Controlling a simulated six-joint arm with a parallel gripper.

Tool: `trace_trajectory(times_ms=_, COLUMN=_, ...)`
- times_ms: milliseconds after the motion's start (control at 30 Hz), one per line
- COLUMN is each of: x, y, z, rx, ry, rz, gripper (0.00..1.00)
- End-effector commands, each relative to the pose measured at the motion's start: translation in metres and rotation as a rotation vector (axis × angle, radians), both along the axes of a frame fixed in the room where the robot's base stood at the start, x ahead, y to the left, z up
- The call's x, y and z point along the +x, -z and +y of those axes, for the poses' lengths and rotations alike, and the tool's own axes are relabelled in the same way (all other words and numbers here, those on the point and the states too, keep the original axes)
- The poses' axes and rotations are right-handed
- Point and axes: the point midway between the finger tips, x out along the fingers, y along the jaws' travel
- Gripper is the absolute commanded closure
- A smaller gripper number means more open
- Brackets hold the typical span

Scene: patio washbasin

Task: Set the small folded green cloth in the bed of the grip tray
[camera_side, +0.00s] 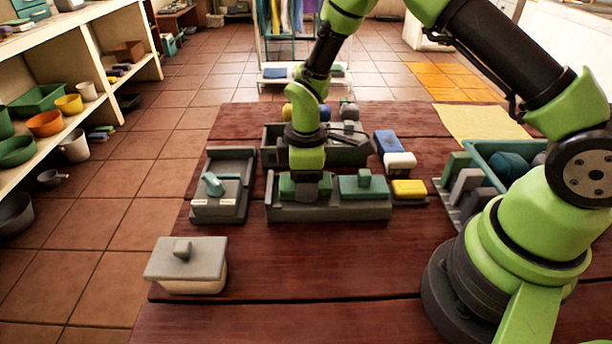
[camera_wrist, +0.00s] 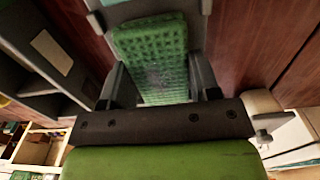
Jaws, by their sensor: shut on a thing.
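The small folded green cloth (camera_side: 288,188) is between the jaws of my gripper (camera_side: 306,178) in the side view. In the wrist view the cloth (camera_wrist: 150,48) is a textured green slab, with the fingers of my gripper (camera_wrist: 160,84) shut on its two sides. A long grey tray (camera_side: 330,212) lies under and around the cloth in the side view; its right part holds a green block with a knob (camera_side: 363,188). Whether the cloth touches the tray floor is hidden. Which tray is the grip tray, I cannot tell for certain.
A grey tray with a teal handle (camera_side: 213,184) stands to the left. A larger grey tray (camera_side: 345,150) stands behind. A yellow-topped block (camera_side: 408,188) and a blue block (camera_side: 386,142) lie right. A lidded grey box (camera_side: 187,262) is front left. The table's front middle is clear.

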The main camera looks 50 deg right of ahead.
Motion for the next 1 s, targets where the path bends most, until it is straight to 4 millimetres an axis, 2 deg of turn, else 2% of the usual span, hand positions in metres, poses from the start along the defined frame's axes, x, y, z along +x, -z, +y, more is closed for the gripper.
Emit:
trace_trajectory(times_ms=233, x=0.0, y=0.0, z=0.0, rx=0.0, ry=0.0, rz=0.0, gripper=0.66)
trace_trajectory(times_ms=267, x=0.0, y=0.0, z=0.0, rx=0.0, ry=0.0, rz=0.0, gripper=0.41)
trace_trajectory(times_ms=367, x=0.0, y=0.0, z=0.0, rx=0.0, ry=0.0, rz=0.0, gripper=0.18)
trace_trajectory(times_ms=400, x=0.0, y=0.0, z=0.0, rx=0.0, ry=0.0, rz=0.0, gripper=0.14)
trace_trajectory(times_ms=733, x=0.0, y=-0.005, z=0.0, rx=0.001, ry=0.0, rz=-0.001, gripper=0.14)
trace_trajectory(times_ms=867, x=0.001, y=-0.024, z=0.0, rx=0.001, ry=0.001, rz=-0.006, gripper=0.14)
trace_trajectory(times_ms=1000, x=0.001, y=-0.053, z=0.0, rx=0.001, ry=0.0, rz=-0.006, gripper=0.14)
